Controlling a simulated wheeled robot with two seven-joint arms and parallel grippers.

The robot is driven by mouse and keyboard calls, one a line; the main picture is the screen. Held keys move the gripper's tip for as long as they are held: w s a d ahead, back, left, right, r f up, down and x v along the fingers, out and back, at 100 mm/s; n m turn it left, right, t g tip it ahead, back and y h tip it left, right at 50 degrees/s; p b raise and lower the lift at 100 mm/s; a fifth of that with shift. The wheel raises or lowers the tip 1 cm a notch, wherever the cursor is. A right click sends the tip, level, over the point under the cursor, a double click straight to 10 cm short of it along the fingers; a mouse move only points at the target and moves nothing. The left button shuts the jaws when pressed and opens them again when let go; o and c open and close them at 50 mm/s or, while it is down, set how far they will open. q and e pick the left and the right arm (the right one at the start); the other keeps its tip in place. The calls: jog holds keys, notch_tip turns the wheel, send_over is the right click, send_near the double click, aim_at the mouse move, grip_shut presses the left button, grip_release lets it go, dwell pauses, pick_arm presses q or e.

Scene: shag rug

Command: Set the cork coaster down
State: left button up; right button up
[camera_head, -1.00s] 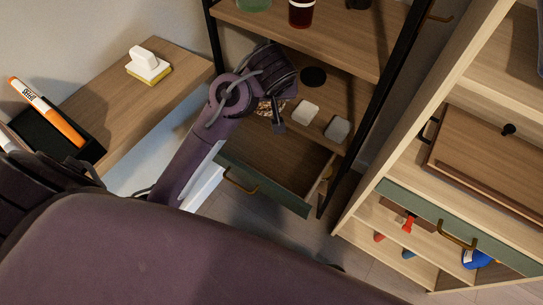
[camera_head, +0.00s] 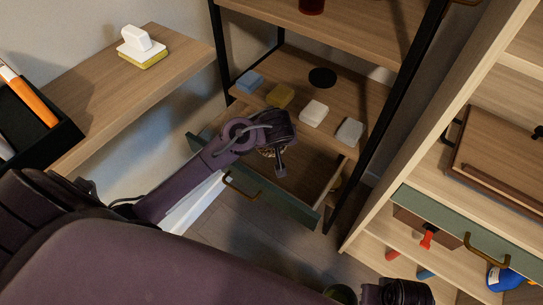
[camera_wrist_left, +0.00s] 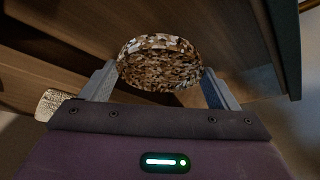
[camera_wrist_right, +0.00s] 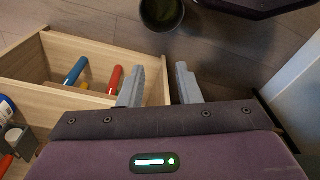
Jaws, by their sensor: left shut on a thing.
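The cork coaster (camera_wrist_left: 160,62) is a round, speckled brown disc. In the left wrist view it sits between the two fingers of my left gripper (camera_wrist_left: 160,85), which is shut on it. In the head view my left gripper (camera_head: 278,168) is over the open drawer (camera_head: 312,178) with the green front, and a small part of the coaster (camera_head: 267,153) shows beside it. The gripper hides the rest. My right gripper (camera_wrist_right: 158,78) is open and empty in the right wrist view.
The shelf above the drawer holds a blue block (camera_head: 249,81), a yellow block (camera_head: 280,95), a white block (camera_head: 314,113), a grey block (camera_head: 349,132) and a black disc (camera_head: 322,77). A dark round container (camera_wrist_right: 162,12) stands near my right gripper.

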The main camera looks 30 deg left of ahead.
aim_at(271, 160)
pick_arm(q)
notch_tip(271, 160, down, 3)
jog(key=shift+f+b, duration=0.1)
jog(key=shift+b, duration=0.25)
notch_tip(271, 160, down, 2)
jog(key=shift+f+b, duration=0.2)
jog(key=shift+b, duration=0.35)
jog(key=shift+f, duration=0.25)
jog(key=shift+r, duration=0.1)
pick_arm(e)
jog(key=shift+t, duration=0.3)
jog(key=r, duration=0.2)
jog(key=a+r, duration=0.1)
jog(key=r, duration=0.1)
jog(key=shift+s+r, duration=0.2)
jog(key=shift+r, duration=0.1)
